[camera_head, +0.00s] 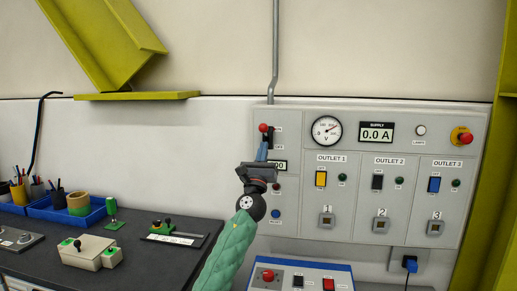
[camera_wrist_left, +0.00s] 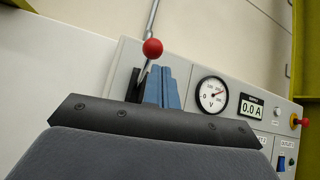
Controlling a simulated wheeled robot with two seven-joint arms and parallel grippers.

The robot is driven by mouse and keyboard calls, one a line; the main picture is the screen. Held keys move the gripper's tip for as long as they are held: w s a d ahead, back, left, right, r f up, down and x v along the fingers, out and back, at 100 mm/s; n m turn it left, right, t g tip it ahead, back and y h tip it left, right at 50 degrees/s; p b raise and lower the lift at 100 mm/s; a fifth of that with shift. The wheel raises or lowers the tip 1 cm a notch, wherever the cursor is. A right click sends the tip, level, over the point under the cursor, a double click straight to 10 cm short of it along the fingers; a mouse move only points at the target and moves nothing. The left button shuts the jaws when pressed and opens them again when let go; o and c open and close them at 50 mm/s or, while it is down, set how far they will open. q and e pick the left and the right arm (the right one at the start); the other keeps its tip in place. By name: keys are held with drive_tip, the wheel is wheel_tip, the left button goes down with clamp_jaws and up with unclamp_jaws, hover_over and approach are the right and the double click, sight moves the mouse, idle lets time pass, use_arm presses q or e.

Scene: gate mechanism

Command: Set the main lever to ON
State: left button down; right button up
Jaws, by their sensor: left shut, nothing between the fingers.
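The main lever has a red ball knob (camera_head: 263,128) and stands at the upper left of the grey control panel. The knob is about level with the upper of two small labels beside it, which are too small to read surely. In the left wrist view the red knob (camera_wrist_left: 152,48) sits on a thin metal stem rising from a black mount. My left gripper (camera_head: 262,151) has its blue fingers shut and empty, just below the knob. In the wrist view the fingertips (camera_wrist_left: 166,72) are right beside the stem; I cannot tell whether they touch it. My right gripper is not in view.
The panel (camera_head: 400,210) carries a dial (camera_head: 327,130), a supply display (camera_head: 377,132), outlet switches and a red stop button (camera_head: 462,137). A dark bench (camera_head: 140,262) with a blue tray (camera_head: 60,212) lies left. A small control box (camera_head: 300,276) is in front.

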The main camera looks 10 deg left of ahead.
use_arm(q)
drive_tip(key=s+r, duration=0.2)
drive_tip(key=s, duration=0.4)
drive_tip(key=shift+s+a, duration=0.15)
drive_tip(key=shift+a, duration=0.05)
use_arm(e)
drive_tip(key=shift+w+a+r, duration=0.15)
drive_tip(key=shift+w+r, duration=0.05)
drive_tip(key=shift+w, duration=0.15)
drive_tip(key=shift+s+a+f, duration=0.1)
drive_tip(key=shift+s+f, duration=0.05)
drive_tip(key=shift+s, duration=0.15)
